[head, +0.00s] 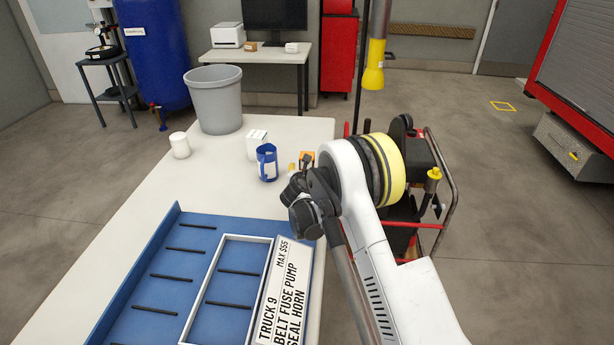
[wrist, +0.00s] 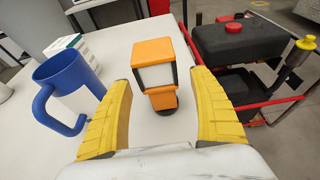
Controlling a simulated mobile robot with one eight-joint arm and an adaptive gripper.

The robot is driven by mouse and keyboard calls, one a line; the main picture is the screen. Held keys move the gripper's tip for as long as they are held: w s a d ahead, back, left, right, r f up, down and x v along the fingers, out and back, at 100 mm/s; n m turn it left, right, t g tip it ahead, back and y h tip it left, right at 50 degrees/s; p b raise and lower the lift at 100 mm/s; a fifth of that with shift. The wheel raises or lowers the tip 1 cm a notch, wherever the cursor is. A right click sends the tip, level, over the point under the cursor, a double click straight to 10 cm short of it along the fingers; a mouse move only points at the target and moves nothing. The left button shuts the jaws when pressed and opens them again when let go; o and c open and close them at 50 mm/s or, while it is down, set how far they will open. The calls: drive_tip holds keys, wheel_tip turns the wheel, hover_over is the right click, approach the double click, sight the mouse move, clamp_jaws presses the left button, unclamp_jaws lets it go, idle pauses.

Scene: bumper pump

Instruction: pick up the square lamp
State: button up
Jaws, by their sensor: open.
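The square lamp (wrist: 154,66) has an orange frame, a pale front panel and a dark round foot. In the wrist view it stands upright on the white table between the two yellow fingers of my gripper (wrist: 163,112). The fingers are open, with a gap on each side of the lamp. In the head view the lamp (head: 307,157) is a small orange shape, mostly hidden behind my arm. A bit of one yellow finger (head: 292,168) shows beside it.
A blue mug (head: 267,163) stands close left of the lamp, its handle near the left finger in the wrist view. A white box (head: 256,144), a white jar (head: 180,145) and a grey bin (head: 215,100) stand farther left. A blue tray (head: 165,262) fills the front table.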

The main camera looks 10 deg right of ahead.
drive_tip(key=b+x, duration=0.1)
drive_tip(key=x, duration=0.2)
drive_tip(key=shift+a+f, duration=0.1)
drive_tip(key=c, duration=1.5)
